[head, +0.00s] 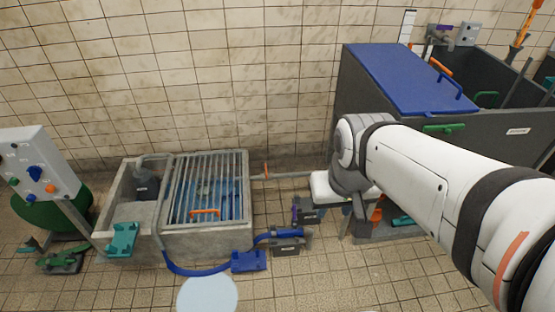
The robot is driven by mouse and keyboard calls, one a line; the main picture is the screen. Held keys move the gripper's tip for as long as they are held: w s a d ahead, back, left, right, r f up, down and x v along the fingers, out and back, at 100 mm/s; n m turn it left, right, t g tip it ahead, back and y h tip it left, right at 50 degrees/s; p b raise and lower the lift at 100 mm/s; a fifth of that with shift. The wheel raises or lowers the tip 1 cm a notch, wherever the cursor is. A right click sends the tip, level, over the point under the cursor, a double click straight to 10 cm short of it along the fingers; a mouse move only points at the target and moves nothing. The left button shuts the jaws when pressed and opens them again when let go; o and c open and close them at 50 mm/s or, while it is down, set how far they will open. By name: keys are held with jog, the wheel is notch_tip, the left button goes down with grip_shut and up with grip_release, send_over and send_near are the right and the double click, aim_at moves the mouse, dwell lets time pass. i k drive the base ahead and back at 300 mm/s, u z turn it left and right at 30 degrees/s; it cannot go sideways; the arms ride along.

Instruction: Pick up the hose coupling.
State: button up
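A blue hose (190,270) curves along the floor in front of the concrete basin. Its right end meets a blue cylindrical piece (290,234), which looks like the hose coupling, resting on a dark grey labelled block (287,248). I cannot be sure of its exact shape at this size. A blue block-like stand (248,261) sits by the hose, just left of the grey block. My arm reaches in from the right and bends down right of these things.
The concrete basin (207,242) with a metal grate stands at the left. A dark grey bin with a blue lid (405,75) stands at the right. A grey control panel (35,172) is far left. Front floor is mostly clear.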

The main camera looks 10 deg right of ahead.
aim_at(289, 234)
jog(key=z, duration=0.05)
jog(key=i, duration=0.5)
jog(key=z, duration=2.3)
jog(key=k, duration=1.2)
jog(key=u, duration=1.55)
jog(key=i, duration=0.9)
